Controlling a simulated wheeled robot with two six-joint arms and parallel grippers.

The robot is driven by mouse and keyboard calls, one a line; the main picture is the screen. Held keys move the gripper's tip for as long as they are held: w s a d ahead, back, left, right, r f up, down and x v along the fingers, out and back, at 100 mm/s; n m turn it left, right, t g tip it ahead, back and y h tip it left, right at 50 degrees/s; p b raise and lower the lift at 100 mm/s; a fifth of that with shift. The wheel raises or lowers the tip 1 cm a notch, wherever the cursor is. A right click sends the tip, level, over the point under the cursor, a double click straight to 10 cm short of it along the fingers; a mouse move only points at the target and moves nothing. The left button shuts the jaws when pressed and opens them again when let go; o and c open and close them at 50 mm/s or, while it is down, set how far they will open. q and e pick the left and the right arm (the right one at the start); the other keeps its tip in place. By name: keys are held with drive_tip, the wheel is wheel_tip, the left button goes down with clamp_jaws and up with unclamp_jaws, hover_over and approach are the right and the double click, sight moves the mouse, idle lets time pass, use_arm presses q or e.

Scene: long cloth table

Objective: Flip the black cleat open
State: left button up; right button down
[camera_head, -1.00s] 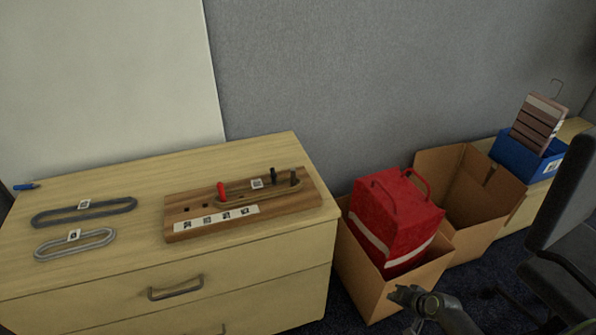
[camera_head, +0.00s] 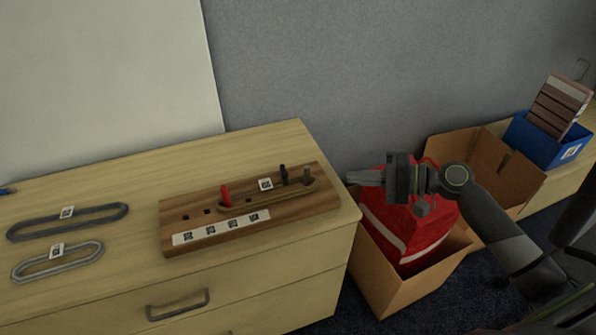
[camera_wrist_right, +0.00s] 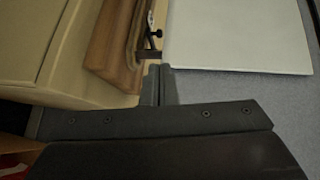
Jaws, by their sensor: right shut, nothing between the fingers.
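The small black cleat (camera_head: 283,174) stands upright near the back right of the wooden board (camera_head: 178,239). A red upright peg (camera_head: 225,196) and a grey-brown post (camera_head: 306,174) stand on the same board, with a tan loop (camera_head: 265,204) around them. My right gripper (camera_head: 352,177) is shut and empty, just right of the board's right end and apart from the cleat. In the right wrist view the gripper's fingertips (camera_wrist_right: 158,72) point toward the board (camera_wrist_right: 113,45), where a dark knobbed piece shows small. My left gripper is not in view.
Two grey loops with tags, one dark (camera_head: 68,222) and one light (camera_head: 58,262), lie left of the board on the wooden cabinet top (camera_head: 140,190). A cardboard box (camera_head: 395,290) holding a red bag (camera_head: 410,235) stands right of the cabinet, below my right arm.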

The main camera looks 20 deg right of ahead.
sight(284, 175)
idle(0.3)
drive_tip(key=p+x, duration=0.2)
drive_tip(key=x, duration=1.2)
drive_tip(key=shift+p, duration=0.4)
